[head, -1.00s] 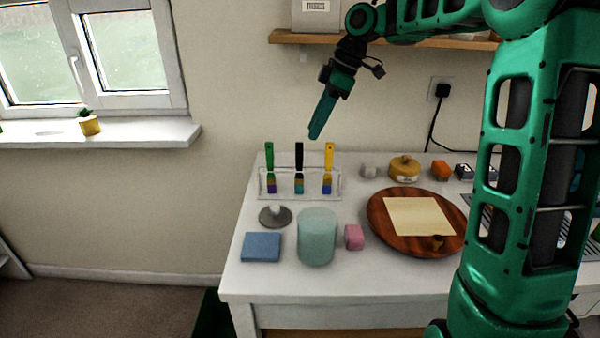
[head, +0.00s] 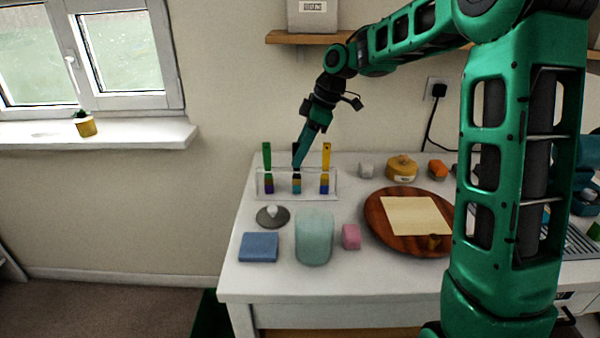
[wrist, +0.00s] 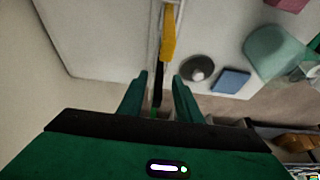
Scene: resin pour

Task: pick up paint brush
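Three paint brushes stand upright in a clear rack (head: 330,190) at the back left of the table. They are a green-handled brush (head: 267,157), a black-handled brush (head: 297,178) in the middle and a yellow-handled brush (head: 326,157). My gripper (head: 297,166) points down at the middle brush and hides most of its handle. In the wrist view my gripper (wrist: 160,80) is open, its two fingers apart on either side of the black handle (wrist: 158,92). The yellow handle (wrist: 169,35) lies beyond the fingertips. Contact with the black handle cannot be told.
In front of the rack are a grey disc with a white knob (head: 273,216), a blue square (head: 259,247), a pale green cylinder (head: 314,238) and a pink block (head: 351,237). A round wooden board (head: 378,222) with a cream sheet lies to the right.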

